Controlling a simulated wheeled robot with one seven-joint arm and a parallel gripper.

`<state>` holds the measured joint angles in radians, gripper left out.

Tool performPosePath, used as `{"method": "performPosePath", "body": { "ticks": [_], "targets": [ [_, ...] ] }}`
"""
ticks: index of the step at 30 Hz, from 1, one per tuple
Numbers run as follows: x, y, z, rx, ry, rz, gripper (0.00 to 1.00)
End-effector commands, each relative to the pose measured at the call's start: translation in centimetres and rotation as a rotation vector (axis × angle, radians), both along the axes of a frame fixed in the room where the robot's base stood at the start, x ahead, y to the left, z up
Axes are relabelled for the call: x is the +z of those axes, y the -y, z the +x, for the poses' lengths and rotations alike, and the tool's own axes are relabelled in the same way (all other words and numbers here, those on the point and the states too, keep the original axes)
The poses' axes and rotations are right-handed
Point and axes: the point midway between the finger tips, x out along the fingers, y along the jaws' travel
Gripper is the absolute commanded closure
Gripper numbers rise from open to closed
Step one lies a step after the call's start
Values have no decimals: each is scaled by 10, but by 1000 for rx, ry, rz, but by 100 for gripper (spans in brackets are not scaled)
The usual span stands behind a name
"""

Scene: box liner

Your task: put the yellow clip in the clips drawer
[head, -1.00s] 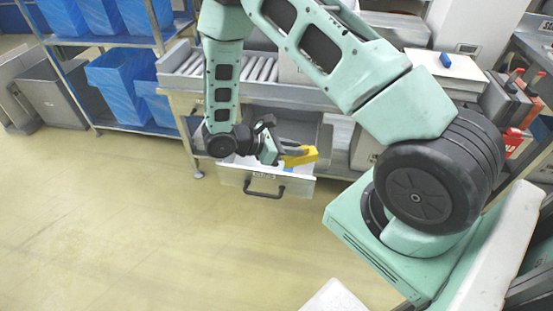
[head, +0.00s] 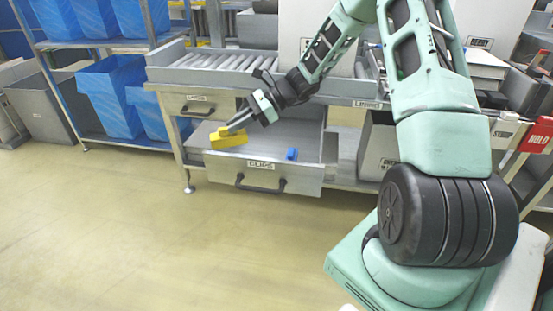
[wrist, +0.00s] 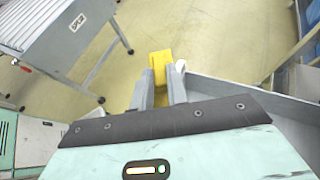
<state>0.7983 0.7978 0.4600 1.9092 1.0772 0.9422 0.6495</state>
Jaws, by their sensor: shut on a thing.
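The yellow clip (head: 228,139) is held in my gripper (head: 236,126), whose fingers point left and down. It also shows between the fingertips in the wrist view (wrist: 160,62). In the head view the clip overlaps the left part of a pulled-out drawer (head: 262,178) with a black handle; its label is small and I cannot read it surely. I cannot tell the clip's height above the drawer floor. A second, closed drawer (head: 205,106) with a label sits higher to the left.
A small blue object (head: 291,154) lies in the open drawer, right of the clip. A roller conveyor (head: 225,62) stands above the drawers. Blue bins (head: 110,95) fill the rack at left. The floor in front is clear.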

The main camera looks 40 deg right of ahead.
Motion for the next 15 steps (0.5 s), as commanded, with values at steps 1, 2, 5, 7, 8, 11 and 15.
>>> {"method": "performPosePath", "body": {
  "ticks": [1, 2, 5, 7, 8, 11, 15],
  "targets": [
    [-5, 18, 14, -112, 5, -5, 100],
    [-1, 28, 22, -177, 5, -3, 100],
    [8, 57, 41, -352, 5, -3, 100],
    [12, 72, 49, -432, 4, -1, 100],
    [14, 77, 51, -456, 3, -1, 100],
    [17, 87, 56, -506, 4, 0, 100],
    [16, 93, 56, -518, 7, 2, 100]
  ]
}}
